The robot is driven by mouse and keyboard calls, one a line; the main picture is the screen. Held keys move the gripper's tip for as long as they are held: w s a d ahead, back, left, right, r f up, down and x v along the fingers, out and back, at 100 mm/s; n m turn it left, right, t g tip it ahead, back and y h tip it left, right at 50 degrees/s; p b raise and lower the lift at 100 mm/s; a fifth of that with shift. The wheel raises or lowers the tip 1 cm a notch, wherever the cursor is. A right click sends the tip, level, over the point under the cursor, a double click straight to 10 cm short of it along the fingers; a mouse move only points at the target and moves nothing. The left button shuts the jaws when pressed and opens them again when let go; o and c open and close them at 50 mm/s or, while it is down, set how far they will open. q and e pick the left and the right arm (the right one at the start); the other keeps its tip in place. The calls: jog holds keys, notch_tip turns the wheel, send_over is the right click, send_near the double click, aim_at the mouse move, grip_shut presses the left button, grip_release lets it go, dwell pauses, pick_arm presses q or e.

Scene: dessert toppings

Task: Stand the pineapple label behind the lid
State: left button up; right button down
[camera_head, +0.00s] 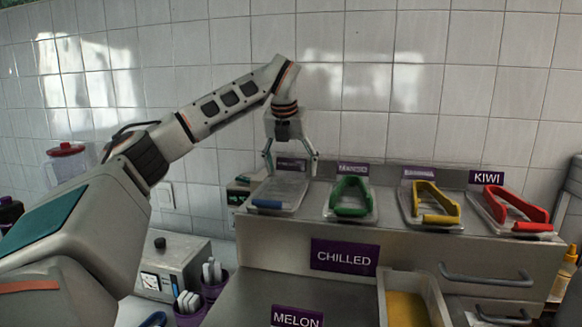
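My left gripper (291,169) points down over the back of the leftmost lid, its two fingers spread. A small dark purple label (291,164) stands upright between the fingers, behind that lid; its lettering is too small to read, and I see gaps between it and the fingertips. The leftmost lid (283,187) is clear with a blue handle (267,204) and lies on the grey counter unit. My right gripper is not in view.
Lids with green (341,207), yellow (431,219) and red (531,227) handles follow to the right, with labels for mango (353,169), apparently banana (419,173), and kiwi (487,178) behind them. CHILLED (344,257) and MELON (297,318) signs stand in front.

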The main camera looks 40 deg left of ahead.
pick_arm(q)
jog(key=shift+r, duration=0.3)
jog(key=v, duration=1.2)
